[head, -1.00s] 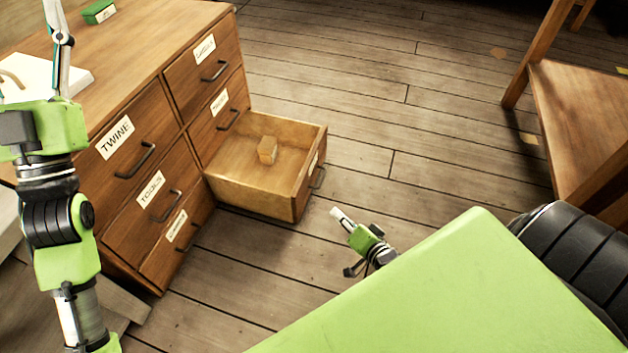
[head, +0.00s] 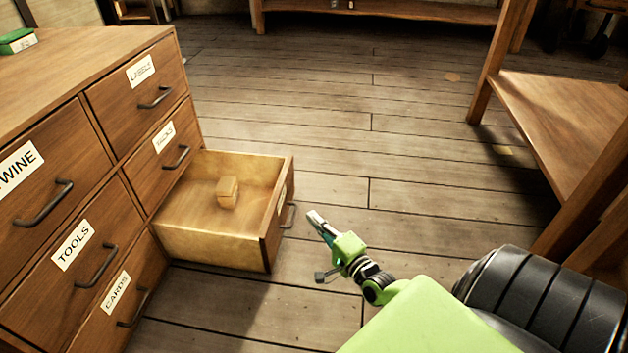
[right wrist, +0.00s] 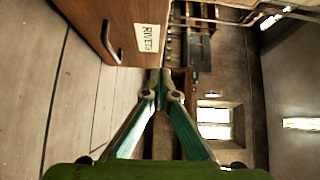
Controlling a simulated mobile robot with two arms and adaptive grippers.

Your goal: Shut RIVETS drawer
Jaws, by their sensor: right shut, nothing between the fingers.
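The RIVETS drawer (head: 212,245) is pulled out at the lower right of the wooden cabinet, with a small wooden block (head: 228,191) inside. Its front, with a dark handle (head: 289,215), faces right. The right wrist view shows the drawer front (right wrist: 95,20) with its RIVETS label (right wrist: 145,38) and handle (right wrist: 112,42). My right gripper (head: 312,215) is shut and empty, just right of the drawer front near the handle, apparently apart from it. In the right wrist view its fingertips (right wrist: 161,72) meet below the label. My left gripper is not in view.
The cabinet (head: 70,75) has closed drawers labelled TOOLS, CARDS and others. A green box (head: 16,42) sits on its top. A wooden table or shelf unit (head: 565,110) stands at the right. The plank floor between them is clear.

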